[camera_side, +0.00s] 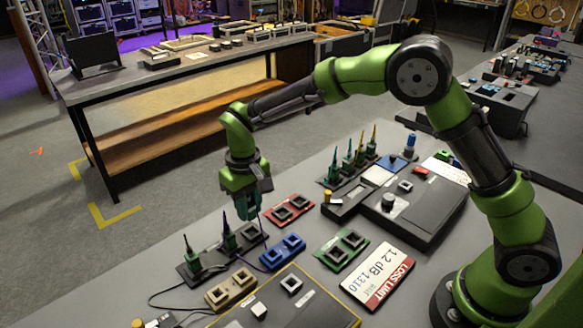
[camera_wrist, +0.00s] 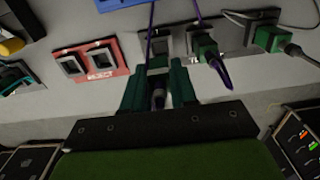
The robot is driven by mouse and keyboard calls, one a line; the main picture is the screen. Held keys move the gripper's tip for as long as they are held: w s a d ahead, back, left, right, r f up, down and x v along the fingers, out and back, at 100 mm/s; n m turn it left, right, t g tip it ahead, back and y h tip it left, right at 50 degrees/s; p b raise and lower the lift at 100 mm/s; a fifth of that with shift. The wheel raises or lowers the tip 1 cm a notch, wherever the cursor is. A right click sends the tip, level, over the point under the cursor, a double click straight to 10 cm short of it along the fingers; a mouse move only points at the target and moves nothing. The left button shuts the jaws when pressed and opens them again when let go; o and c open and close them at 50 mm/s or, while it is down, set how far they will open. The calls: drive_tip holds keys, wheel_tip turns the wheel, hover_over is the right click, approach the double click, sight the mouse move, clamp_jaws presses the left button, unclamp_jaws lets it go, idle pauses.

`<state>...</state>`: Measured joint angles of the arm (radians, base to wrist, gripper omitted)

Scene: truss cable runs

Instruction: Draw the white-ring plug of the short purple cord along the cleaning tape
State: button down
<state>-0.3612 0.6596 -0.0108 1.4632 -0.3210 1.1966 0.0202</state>
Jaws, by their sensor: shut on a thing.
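My gripper (camera_wrist: 158,92) is shut on a small plug (camera_wrist: 157,98) with a thin purple cord (camera_wrist: 150,35) running up from it in the wrist view. A pale band shows between the fingers, but I cannot make out a clear white ring. In the side view my gripper (camera_side: 254,212) points down, close above the empty end socket of a dark strip (camera_side: 251,234). The plug is hidden there by the fingers. Two green plugs (camera_side: 191,258) (camera_side: 227,240) stand upright in the same strip. I cannot tell which surface is the cleaning tape.
Red (camera_side: 289,212), blue (camera_side: 283,252), green (camera_side: 341,249) and tan (camera_side: 231,288) socket blocks stand close around. A white loss-limit card (camera_side: 378,275) lies to the right. A large dark tester (camera_side: 408,215) and several upright green plugs stand behind. Loose dark cords lie at the front left.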

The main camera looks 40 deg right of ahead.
drive_tip(key=d+r+m, duration=0.3)
drive_tip(key=d+m, duration=0.1)
drive_tip(key=d, duration=1.3)
drive_tip(key=shift+m, duration=0.3)
drive_tip(key=s+d, duration=0.3)
drive_tip(key=s+d+f, duration=0.1)
drive_tip(key=s+d, duration=0.1)
drive_tip(key=d, duration=0.1)
drive_tip(key=s+d, duration=0.3)
drive_tip(key=shift+s+f, duration=0.15)
drive_tip(key=shift+s, duration=0.2)
drive_tip(key=shift+w+f, duration=0.1)
drive_tip(key=shift+f, duration=2.1)
drive_tip(key=shift+f, duration=0.3)
drive_tip(key=shift+d, duration=1.85)
idle(0.4)
